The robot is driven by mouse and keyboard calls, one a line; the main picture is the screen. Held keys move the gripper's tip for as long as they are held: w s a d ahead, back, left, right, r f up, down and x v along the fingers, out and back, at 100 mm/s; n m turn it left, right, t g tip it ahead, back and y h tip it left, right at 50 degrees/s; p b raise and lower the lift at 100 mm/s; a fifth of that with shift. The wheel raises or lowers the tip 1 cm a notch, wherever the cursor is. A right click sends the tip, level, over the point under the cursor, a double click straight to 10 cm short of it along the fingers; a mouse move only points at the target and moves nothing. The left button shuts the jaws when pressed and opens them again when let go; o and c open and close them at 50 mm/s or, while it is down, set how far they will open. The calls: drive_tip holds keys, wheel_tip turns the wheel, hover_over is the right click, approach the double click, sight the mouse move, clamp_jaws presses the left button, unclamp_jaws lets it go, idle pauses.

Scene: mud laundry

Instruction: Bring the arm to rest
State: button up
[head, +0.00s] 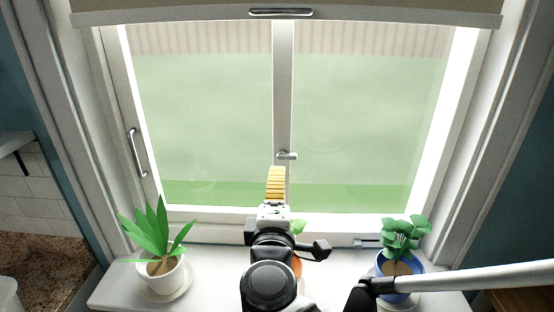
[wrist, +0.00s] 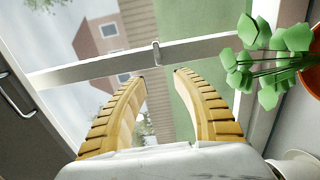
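My gripper (head: 276,182) is raised in front of the window, above the sill, with its yellow fingers pointing up towards the window handle in the head view. In the wrist view my gripper (wrist: 160,75) has its two curved yellow fingers apart, with nothing between them. The window latch (wrist: 156,54) shows beyond the fingertips, and it also shows in the head view (head: 287,155). I cannot tell the exact distance between the fingertips and the window. My arm hides part of the sill's middle.
A white-potted plant (head: 162,270) stands left on the sill (head: 215,285), a blue-potted plant (head: 398,268) right. An orange-potted plant (wrist: 262,60) is close beside my gripper, mostly hidden in the head view. A blind (head: 190,12) hangs above; a counter (head: 40,265) is at left.

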drive_tip(key=s+d+f+m+g+h+b, duration=0.1)
drive_tip(key=s+d+f+m+g+h, duration=0.15)
drive_tip(key=d+f+m, duration=0.45)
drive_tip(key=s+d+f+m+g+h+b, duration=0.1)
drive_tip(key=s+d+f+m+g, duration=0.2)
drive_tip(key=d, duration=0.7)
drive_tip(key=s+d+f+m+g+y+b, duration=0.2)
drive_tip(key=s+f+m+g+y, duration=0.2)
drive_tip(key=s, duration=0.6)
wheel_tip(320, 180, down, 3)
drive_tip(key=m+g, duration=0.1)
drive_tip(key=m, duration=0.2)
drive_tip(key=shift+m, duration=0.3)
drive_tip(key=shift+w+d+r, duration=0.1)
drive_tip(key=shift+r, duration=0.05)
drive_tip(key=shift+c, duration=0.2)
